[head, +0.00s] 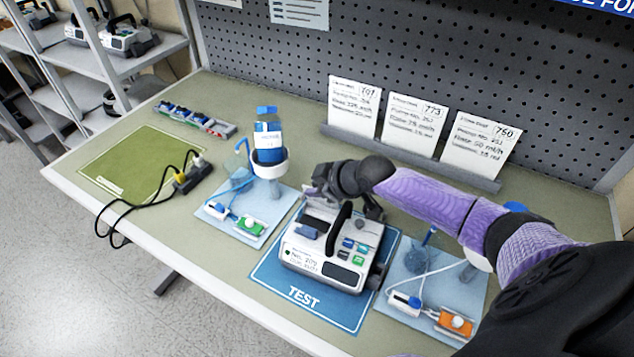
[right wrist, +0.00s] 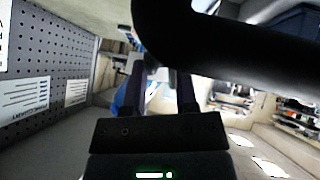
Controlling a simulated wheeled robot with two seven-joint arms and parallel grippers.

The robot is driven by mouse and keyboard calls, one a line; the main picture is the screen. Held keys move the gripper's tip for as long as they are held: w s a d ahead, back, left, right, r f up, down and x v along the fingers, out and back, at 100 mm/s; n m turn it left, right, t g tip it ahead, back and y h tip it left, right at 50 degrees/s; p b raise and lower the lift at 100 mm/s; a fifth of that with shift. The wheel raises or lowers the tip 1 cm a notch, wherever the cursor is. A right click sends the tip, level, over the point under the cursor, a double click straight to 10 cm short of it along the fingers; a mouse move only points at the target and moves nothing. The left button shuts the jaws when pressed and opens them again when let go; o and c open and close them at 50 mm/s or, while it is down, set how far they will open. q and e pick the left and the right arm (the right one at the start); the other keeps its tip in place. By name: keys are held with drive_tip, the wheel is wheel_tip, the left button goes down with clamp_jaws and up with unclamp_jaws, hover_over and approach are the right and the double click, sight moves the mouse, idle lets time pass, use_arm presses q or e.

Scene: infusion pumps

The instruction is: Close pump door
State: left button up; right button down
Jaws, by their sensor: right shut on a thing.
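The white pump (head: 312,262) stands on the blue TEST mat (head: 290,289), with its black carrying handle (head: 341,222) raised and coloured buttons on its top. My right gripper (head: 318,192) is at the back left of the pump, with my purple arm reaching in from the right. In the right wrist view its two fingers (right wrist: 160,88) are close around a small pale part, which seems to be the pump door; the door's outline and angle are hard to make out. A thick black curved bar crosses the top of that view. My left gripper is not in view.
Light blue trays flank the pump: the left tray (head: 215,213) holds a bottle stand (head: 269,160) and tubing, the right tray (head: 404,261) an orange clip. Cards (head: 415,130) stand at the back. A power strip (head: 192,179) and a green mat (head: 122,170) lie left.

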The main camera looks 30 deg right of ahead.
drive_tip(key=shift+c, duration=2.3)
unclamp_jaws()
drive_tip(key=p+v, duration=0.3)
drive_tip(key=v, duration=0.6)
drive_tip(key=shift+s+d+p, duration=0.1)
drive_tip(key=shift+p, duration=0.25)
drive_tip(key=shift+s+r, duration=0.25)
drive_tip(key=shift+r, duration=0.05)
